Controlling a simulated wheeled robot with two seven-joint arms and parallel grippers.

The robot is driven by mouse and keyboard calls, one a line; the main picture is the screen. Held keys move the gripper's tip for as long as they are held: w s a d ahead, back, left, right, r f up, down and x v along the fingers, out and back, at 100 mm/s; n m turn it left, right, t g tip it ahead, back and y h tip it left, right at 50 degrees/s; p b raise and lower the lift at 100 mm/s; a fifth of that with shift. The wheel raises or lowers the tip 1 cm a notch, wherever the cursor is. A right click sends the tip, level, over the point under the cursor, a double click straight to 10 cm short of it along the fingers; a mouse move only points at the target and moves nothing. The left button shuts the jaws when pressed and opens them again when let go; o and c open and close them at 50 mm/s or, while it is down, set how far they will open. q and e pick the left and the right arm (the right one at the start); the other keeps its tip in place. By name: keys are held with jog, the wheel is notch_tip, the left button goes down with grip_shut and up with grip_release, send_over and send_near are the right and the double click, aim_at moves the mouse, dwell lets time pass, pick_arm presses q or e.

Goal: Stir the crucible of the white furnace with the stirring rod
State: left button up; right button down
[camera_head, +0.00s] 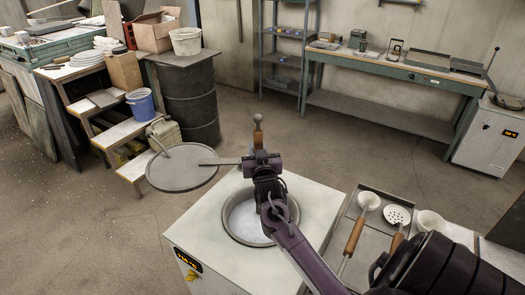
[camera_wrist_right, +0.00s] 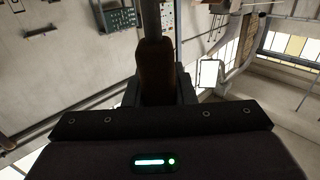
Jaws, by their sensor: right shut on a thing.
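The white furnace (camera_head: 318,200) stands in the lower middle of the head view, with a lit display on its front. Its round crucible (camera_head: 243,218) is open and holds a silvery-grey content. My right gripper (camera_head: 261,163) is over the far side of the crucible, shut on the stirring rod's wooden handle (camera_head: 258,139). The handle sticks up above the jaws. The right wrist view also shows the brown handle (camera_wrist_right: 156,72) between the jaws, with a grey shaft beyond it. My gripper and arm hide the rod's lower end, so I cannot tell whether it touches the content. My left gripper is not in view.
A round grey lid (camera_head: 180,172) is swung out left of the furnace. A workbench (camera_head: 400,72) and another white furnace (camera_head: 487,142) stand farther back. The floor between is clear.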

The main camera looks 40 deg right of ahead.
aim_at(257, 131)
jog(key=shift+w+a+r, duration=0.1)
jog(key=shift+w, duration=0.05)
dwell(0.3)
jog(key=shift+r+p, duration=2.45)
jog(key=shift+r, duration=0.5)
jog(key=shift+r+p, duration=0.55)
jog(key=shift+r, duration=0.5)
notch_tip(257, 131, up, 8)
